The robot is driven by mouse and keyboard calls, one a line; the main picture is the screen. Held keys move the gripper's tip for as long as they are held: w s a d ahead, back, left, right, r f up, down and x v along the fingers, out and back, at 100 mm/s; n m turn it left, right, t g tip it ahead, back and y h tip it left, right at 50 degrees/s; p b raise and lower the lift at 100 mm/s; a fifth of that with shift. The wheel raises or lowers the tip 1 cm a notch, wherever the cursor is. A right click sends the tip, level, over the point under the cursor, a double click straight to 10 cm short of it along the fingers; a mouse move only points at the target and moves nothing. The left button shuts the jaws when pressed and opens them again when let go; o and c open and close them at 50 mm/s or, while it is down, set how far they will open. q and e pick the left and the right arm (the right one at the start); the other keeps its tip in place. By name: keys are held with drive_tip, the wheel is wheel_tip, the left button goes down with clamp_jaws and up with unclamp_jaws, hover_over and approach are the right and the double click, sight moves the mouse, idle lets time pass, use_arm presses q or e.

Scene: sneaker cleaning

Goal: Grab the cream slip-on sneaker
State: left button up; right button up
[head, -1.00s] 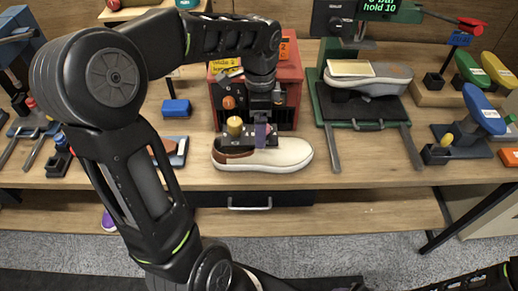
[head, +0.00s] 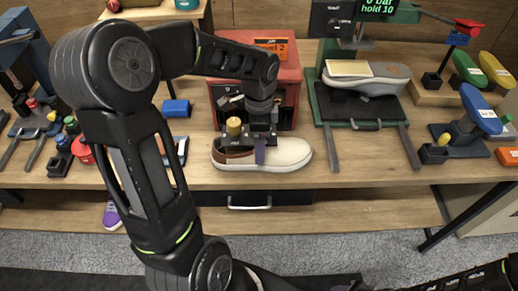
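The cream slip-on sneaker (head: 290,153), with a brown heel part and a white sole, lies on the front of the wooden workbench, toe to the right. My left gripper (head: 260,152) is right over its middle, pointing down, with one finger in front of the shoe's opening. The far finger is hidden, so I cannot tell whether the fingers press on the shoe. The sneaker rests on the bench top. My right gripper is not in view; only dark parts of my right arm show at the bottom right.
A red cabinet (head: 289,75) stands right behind the sneaker. A green press (head: 325,105) holding a grey shoe (head: 385,80) is to the right. A blue block (head: 176,108) lies to the left. Bench space (head: 360,165) right of the sneaker is partly clear.

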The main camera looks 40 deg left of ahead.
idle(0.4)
use_arm(q)
clamp_jaws()
idle(0.9)
